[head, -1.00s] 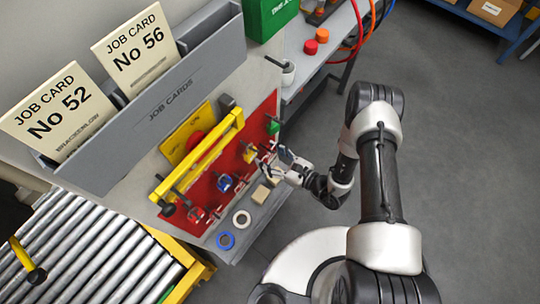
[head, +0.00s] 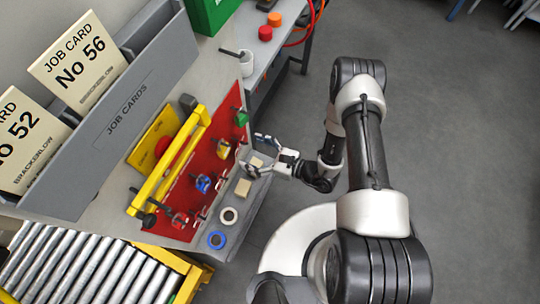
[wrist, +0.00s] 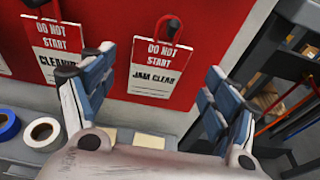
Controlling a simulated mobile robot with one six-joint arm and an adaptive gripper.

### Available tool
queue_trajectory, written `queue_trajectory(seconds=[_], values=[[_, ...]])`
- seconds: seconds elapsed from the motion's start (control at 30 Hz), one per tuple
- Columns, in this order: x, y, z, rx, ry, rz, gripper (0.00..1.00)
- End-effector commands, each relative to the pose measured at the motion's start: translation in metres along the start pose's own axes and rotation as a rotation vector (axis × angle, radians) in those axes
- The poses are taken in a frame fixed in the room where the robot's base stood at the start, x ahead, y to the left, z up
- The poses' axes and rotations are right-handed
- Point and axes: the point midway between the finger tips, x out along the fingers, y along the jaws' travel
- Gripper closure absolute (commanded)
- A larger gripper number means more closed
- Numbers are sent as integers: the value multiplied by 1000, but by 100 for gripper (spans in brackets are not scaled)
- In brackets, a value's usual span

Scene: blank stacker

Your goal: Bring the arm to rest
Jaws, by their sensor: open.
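My gripper (head: 258,156) is open and empty in the head view, just right of the red panel (head: 207,165) and above the grey ledge. In the wrist view my gripper (wrist: 145,95) has its two fingers wide apart, with nothing between them. Behind them is the red panel (wrist: 115,85) with white "DO NOT START" tags; one reading "JAM CLEAR" (wrist: 153,75) hangs between the fingers. My arm reaches from the lower right of the head view towards the panel.
A yellow bar (head: 170,168) stands out from the panel. A roller conveyor (head: 90,265) is at lower left. The floor (head: 450,150) to the right is clear.

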Motion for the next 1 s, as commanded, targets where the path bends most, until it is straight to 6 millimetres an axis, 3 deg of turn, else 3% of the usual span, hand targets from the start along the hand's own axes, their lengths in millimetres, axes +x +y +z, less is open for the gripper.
queue_trajectory(seconds=[0.2, 0.4, 0.77, 0.87, 1.0], values=[[-45, -2, 0, 2, 0, -8, 20], [-72, -1, 0, 1, -1, -5, 20], [-83, -2, 5, -11, -3, 9, 20], [-83, -7, 24, -58, -12, 49, 20], [-88, -14, 77, -193, -27, 177, 20]])
